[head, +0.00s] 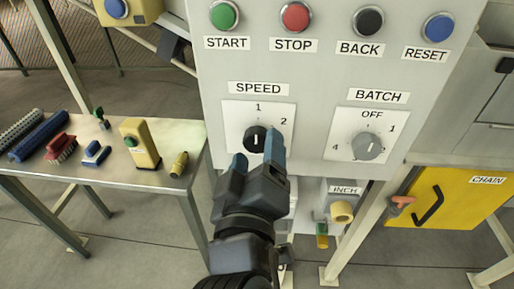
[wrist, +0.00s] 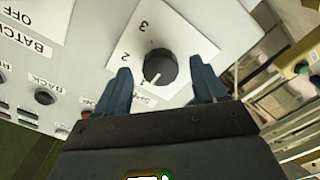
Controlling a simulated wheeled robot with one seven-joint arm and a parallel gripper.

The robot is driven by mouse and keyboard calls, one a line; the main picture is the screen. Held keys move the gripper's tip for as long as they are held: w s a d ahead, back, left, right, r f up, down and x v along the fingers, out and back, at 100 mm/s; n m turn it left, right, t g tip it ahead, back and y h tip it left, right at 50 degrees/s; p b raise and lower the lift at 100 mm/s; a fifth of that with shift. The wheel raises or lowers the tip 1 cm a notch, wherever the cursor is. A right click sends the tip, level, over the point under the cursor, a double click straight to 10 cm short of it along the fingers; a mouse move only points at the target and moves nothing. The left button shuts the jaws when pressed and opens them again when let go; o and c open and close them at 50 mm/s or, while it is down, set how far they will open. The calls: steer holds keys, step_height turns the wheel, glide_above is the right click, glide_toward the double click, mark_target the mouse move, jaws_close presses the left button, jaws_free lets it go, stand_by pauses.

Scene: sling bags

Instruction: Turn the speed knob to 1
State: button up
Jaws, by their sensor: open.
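The black speed knob (head: 255,139) sits on a white dial plate (head: 232,111) below the SPEED label, with 1 at the top and 2 at the right. Its white pointer line is upright toward the 1. My gripper (head: 257,155) is open just below and in front of the knob. In the wrist view its fingers (wrist: 160,82) stand either side of the knob's lower part, with visible gaps. I cannot tell the depth between them.
The grey batch knob (head: 368,146) is to the right on the same panel. START (head: 224,15), STOP (head: 295,16), BACK (head: 368,21) and RESET (head: 438,27) buttons are above. A side table (head: 185,131) with several brushes and tools stands left. A yellow CHAIN cover (head: 455,200) is lower right.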

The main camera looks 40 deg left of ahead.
steer(key=b+v, duration=0.1)
steer(key=v, duration=0.4)
steer(key=shift+s+d, duration=0.15)
steer(key=shift+s, duration=0.25)
steer(key=s+d+f+m+h, duration=0.25)
steer(key=d+f, duration=0.35)
steer(key=d, duration=0.4)
steer(key=s+d+f+m+h, duration=0.15)
steer(key=d+f+m, duration=0.25)
steer(key=d+f, duration=0.45)
steer(key=s+d+r+m+h, duration=0.3)
steer(key=s+d+m, duration=0.6)
steer(key=s+d, duration=0.8)
steer(key=d+h, duration=0.2)
steer(key=d, duration=0.1)
steer(key=shift+s+d+r+h, duration=0.15)
steer(key=shift+s+r+h, duration=0.1)
steer(key=shift+h, duration=0.05)
